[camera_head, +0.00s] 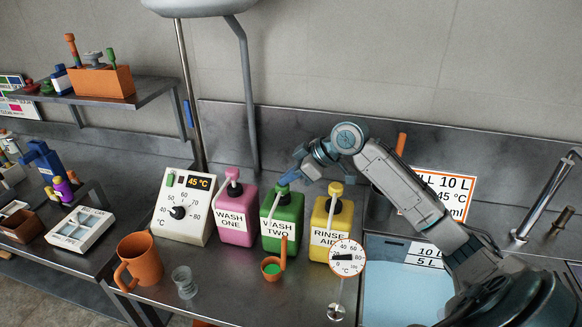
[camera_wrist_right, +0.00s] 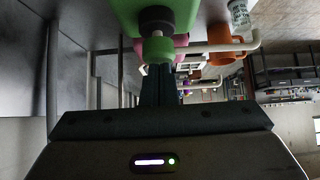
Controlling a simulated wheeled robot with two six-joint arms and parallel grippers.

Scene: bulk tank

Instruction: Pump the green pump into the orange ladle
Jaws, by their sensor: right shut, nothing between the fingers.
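The green pump bottle (camera_head: 281,222), labelled WASH TWO, stands upright between the pink and yellow bottles. Its green head also shows in the right wrist view (camera_wrist_right: 157,50), with a pale spout reaching to the right. The orange ladle (camera_head: 283,252) stands in front of the green bottle, its handle up and its cup below the spout side. Something green lies in the cup. My right gripper (camera_head: 291,184) is shut and empty, at the top of the green pump head. Its dark fingers (camera_wrist_right: 158,88) reach toward the head; I cannot tell whether they touch it. My left gripper is out of view.
The pink bottle (camera_head: 237,215) and yellow bottle (camera_head: 331,228) stand close on either side. A dial gauge (camera_head: 346,258), a clear glass (camera_head: 184,282) and an orange jug (camera_head: 139,260) stand nearby. A water-filled basin (camera_head: 395,280) lies at right.

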